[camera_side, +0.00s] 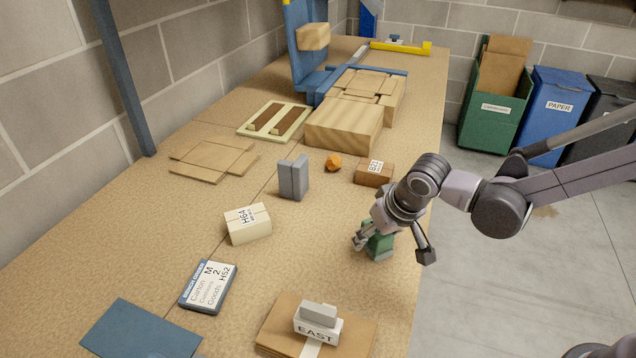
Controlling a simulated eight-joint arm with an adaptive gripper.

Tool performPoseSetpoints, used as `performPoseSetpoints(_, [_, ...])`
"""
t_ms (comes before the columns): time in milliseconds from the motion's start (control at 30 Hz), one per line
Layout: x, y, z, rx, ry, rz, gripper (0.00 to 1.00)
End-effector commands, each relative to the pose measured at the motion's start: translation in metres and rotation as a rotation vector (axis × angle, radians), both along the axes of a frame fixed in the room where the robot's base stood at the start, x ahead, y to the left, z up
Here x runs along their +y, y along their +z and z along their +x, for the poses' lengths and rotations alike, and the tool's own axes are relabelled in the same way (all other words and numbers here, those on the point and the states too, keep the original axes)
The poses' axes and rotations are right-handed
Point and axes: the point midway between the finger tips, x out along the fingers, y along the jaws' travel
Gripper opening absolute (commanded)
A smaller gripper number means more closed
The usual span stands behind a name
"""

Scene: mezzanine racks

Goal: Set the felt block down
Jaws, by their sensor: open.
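A green block (379,246), which looks like the felt block, stands upright on the table near its right edge. My gripper (393,247) is over it with the fingers spread, one on each side. The right finger is clearly apart from the block; the left finger is close to it, and I cannot tell whether they touch. The top of the block is hidden by the gripper.
On the table (320,240) are a grey block (293,178), a white H64 box (248,224), a small brown box (374,173), an orange lump (333,162), a label card (208,287) and an EAST block (317,329) on cardboard. Bare table lies left of my gripper.

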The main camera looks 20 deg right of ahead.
Motion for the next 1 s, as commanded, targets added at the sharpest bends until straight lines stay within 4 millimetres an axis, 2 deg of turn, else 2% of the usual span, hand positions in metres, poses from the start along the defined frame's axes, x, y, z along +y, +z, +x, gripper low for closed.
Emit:
performPoseSetpoints(167, [0.0, 0.017, -0.008, 0.0, 0.001, 0.0, 0.64])
performPoseSetpoints(700, [0.0, 0.091, -0.039, 0.0, 0.0, 0.0, 0.64])
performPoseSetpoints(1000, [-0.002, 0.109, -0.046, -0.001, 0.0, 0.0, 0.64])
